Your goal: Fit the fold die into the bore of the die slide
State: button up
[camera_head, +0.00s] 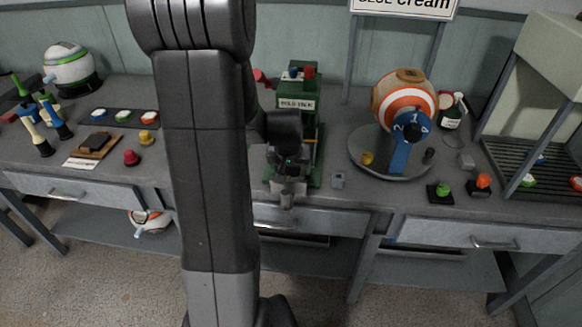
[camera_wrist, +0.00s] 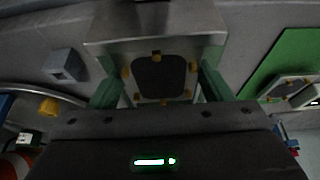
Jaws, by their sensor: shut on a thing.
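My gripper (camera_head: 288,170) is over the front of the bench, before the green press (camera_head: 301,100). In the wrist view its green-padded fingers (camera_wrist: 158,88) are shut on a grey metal block, which I take for the fold die (camera_wrist: 155,38). Its near face has a dark square with yellow marks around it. In the head view a pale metal part (camera_head: 289,186) shows below the gripper. A pale angular part with yellow marks (camera_wrist: 286,90) sits on the press's green base in the wrist view. It may be the die slide; its bore cannot be made out.
A small grey block with a square recess (camera_head: 338,180) stands right of my gripper; the wrist view shows it at left (camera_wrist: 63,64). A round grey plate (camera_head: 360,150) with a striped ball machine (camera_head: 404,95) stands further right. Green (camera_head: 440,190) and orange (camera_head: 481,184) buttons are near the front edge.

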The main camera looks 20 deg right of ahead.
jog(key=shift+f+b, duration=0.95)
jog(key=shift+f, duration=0.15)
jog(key=o, duration=1.2)
jog(key=p+v, duration=0.1)
jog(key=v, duration=1.3)
jog(key=shift+f, duration=0.1)
jog(key=shift+f, duration=0.15)
jog(key=b+x, duration=0.1)
jog(key=x, duration=1.2)
jog(key=shift+w+d+f, duration=0.15)
jog(key=shift+f, duration=0.1)
jog(key=shift+r, duration=0.2)
jog(key=shift+f, duration=0.1)
